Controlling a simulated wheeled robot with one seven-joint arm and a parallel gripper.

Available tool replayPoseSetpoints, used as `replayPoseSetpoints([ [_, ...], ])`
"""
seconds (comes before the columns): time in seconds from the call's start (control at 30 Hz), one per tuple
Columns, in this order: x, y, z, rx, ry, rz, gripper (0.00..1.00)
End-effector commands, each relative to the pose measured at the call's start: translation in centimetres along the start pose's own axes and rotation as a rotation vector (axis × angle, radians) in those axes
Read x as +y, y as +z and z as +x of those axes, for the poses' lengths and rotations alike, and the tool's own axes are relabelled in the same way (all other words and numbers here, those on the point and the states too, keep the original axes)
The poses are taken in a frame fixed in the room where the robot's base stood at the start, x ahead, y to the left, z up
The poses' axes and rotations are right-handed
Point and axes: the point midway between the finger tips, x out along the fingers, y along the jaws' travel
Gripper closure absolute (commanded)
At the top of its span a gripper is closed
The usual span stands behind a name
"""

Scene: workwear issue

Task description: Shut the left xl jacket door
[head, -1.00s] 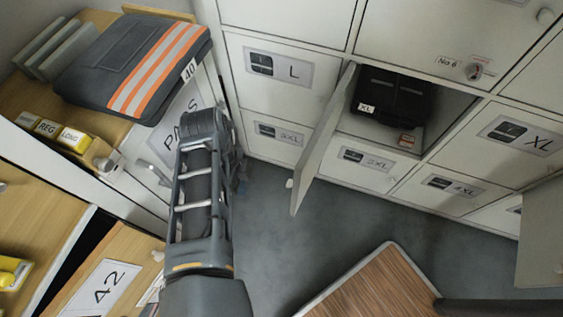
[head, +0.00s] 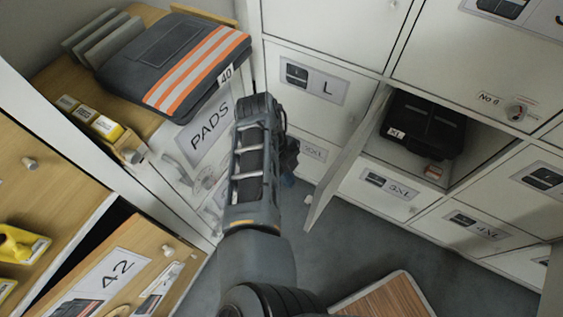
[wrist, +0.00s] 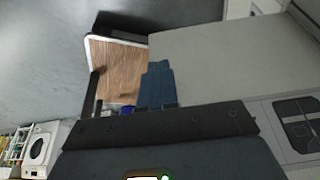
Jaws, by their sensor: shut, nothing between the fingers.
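The open XL jacket door (head: 347,160) stands out from its locker in the head view, hinged on the compartment's left edge, with a small white knob near its lower free edge. Inside the compartment lies a black folded jacket (head: 424,122) tagged XL. My gripper (head: 288,160) is to the left of the door, partly hidden behind my wrist. In the wrist view its blue fingers (wrist: 157,84) are together and empty. A pale panel (wrist: 225,60), apparently the door's outer face, fills the right there; I cannot tell whether the fingers touch it.
Closed doors surround the compartment, including L (head: 311,84) above left and 3XL (head: 387,187) below. A shelf with a striped folded garment (head: 178,66) and the PADS drawer (head: 209,125) stand at left. A wood-topped surface (head: 385,300) is at the bottom; grey floor lies between.

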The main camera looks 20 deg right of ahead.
Motion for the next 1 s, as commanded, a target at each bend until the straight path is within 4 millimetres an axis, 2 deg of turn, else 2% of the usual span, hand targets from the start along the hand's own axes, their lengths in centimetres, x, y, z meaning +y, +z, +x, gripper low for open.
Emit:
replayPoseSetpoints([
  [0.1, -0.1, -1.9, 0.6, 0.002, -0.005, 0.000, 1.00],
  [0.3, 0.0, -3.4, 1.4, 0.001, -0.001, -0.002, 1.00],
  [0.8, 0.1, -3.8, 1.6, 0.000, -0.001, -0.004, 1.00],
  [1.0, 0.2, -4.9, 1.7, 0.001, -0.016, -0.036, 1.00],
])
